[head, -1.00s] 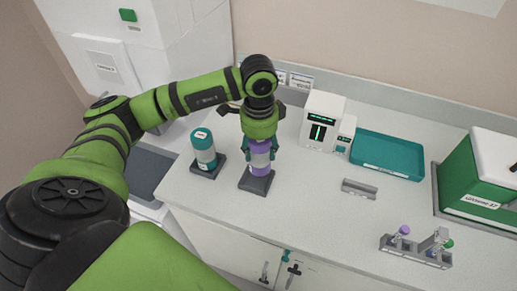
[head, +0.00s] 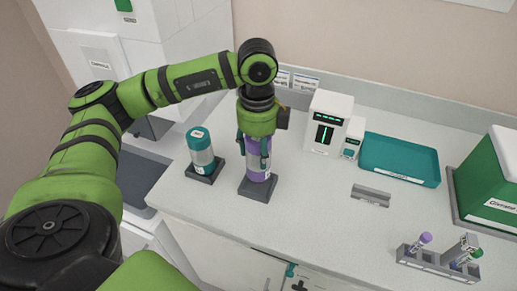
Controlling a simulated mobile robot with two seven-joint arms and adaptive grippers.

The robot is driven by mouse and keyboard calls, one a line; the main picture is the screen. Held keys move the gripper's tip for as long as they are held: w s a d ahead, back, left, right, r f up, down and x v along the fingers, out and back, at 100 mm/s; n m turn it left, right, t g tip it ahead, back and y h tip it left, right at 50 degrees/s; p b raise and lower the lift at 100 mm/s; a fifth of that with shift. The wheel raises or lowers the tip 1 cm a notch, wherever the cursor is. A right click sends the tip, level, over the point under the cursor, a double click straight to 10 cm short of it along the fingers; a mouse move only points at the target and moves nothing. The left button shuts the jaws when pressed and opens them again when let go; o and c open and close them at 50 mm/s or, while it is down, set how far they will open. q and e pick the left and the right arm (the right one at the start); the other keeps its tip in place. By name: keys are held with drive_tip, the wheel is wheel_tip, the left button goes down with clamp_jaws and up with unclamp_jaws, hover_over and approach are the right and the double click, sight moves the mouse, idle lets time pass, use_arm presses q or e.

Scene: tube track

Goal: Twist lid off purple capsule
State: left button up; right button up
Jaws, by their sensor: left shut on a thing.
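The purple capsule (head: 257,175) stands upright in a dark square base on the counter, with a pale band round its middle. My left gripper (head: 254,155) points straight down over it, shut on the top of the capsule where the lid sits. The fingers and the wrist hide most of the lid, so I cannot tell whether it is loose from the body. My right gripper is not in view.
A teal-capped capsule (head: 203,156) stands in its own base just left. A white device (head: 327,123) and a teal tray (head: 399,158) are at the back right. A grey bracket (head: 371,195), a rack (head: 434,266) with tubes and a green box (head: 492,183) are further right.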

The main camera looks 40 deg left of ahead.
use_arm(q)
drive_tip(key=m, duration=0.4)
drive_tip(key=shift+m, duration=0.4)
drive_tip(key=m+p, duration=0.1)
drive_tip(key=m, duration=0.4)
drive_tip(key=shift+m, duration=0.3)
drive_tip(key=shift+f+b, duration=0.3)
drive_tip(key=shift+f, duration=0.15)
drive_tip(key=shift+f+b, duration=0.7)
drive_tip(key=shift+b, duration=0.05)
drive_tip(key=shift+f+b, duration=0.25)
drive_tip(key=shift+b, duration=0.15)
drive_tip(key=shift+f+b, duration=0.45)
drive_tip(key=shift+b, duration=0.05)
drive_tip(key=shift+f, duration=0.1)
drive_tip(key=shift+f+b, duration=0.5)
drive_tip(key=shift+b, duration=0.15)
drive_tip(key=shift+w, duration=0.1)
